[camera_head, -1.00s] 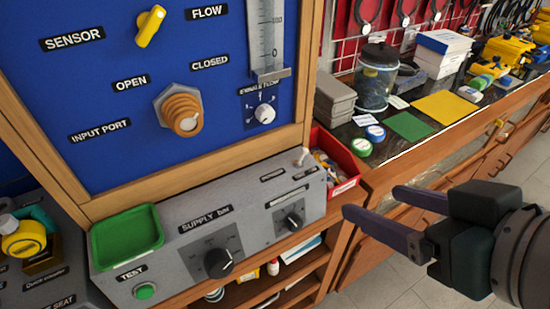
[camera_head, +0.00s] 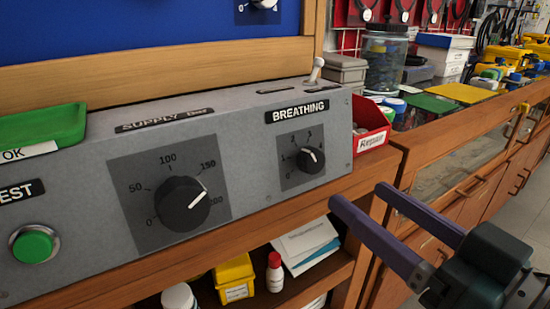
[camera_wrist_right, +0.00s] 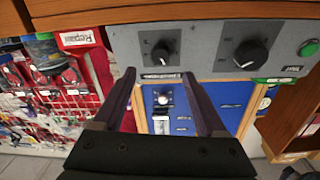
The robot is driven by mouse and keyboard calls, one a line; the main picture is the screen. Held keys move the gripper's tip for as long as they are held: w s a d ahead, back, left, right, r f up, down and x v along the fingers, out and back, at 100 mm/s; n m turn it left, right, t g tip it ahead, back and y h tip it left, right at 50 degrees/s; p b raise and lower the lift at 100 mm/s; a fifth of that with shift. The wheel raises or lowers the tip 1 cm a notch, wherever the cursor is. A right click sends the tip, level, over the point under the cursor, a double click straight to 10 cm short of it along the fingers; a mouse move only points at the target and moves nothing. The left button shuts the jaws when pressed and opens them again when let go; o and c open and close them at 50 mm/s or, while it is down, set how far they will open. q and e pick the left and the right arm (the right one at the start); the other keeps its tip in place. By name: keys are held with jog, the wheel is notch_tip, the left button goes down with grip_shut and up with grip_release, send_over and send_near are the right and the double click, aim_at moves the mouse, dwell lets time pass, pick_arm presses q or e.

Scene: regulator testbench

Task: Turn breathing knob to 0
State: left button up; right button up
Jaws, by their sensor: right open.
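The breathing knob (camera_head: 311,160) is a small black dial on the grey panel, below the BREATHING label (camera_head: 297,111). Its white mark is too small to read against the scale. The knob also shows in the right wrist view (camera_wrist_right: 160,51), where the panel appears upside down. My right gripper (camera_head: 359,197) is open and empty, to the right of and below the knob, apart from it. In the right wrist view its fingertips (camera_wrist_right: 159,75) spread either side of the knob's line, with the knob beyond them. My left gripper is not in view.
The larger supply knob (camera_head: 183,204) is left of the breathing knob. A green test button (camera_head: 34,244) and green tray (camera_head: 42,126) are further left. A toggle switch (camera_head: 316,70) stands on the panel top. A red Repair bin (camera_head: 372,128) is close on the right.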

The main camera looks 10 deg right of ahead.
aim_at(316, 163)
jog(key=b+x, duration=0.1)
jog(key=x, duration=0.7)
jog(key=shift+w+a, duration=0.1)
jog(key=shift+w, duration=0.15)
grip_shut()
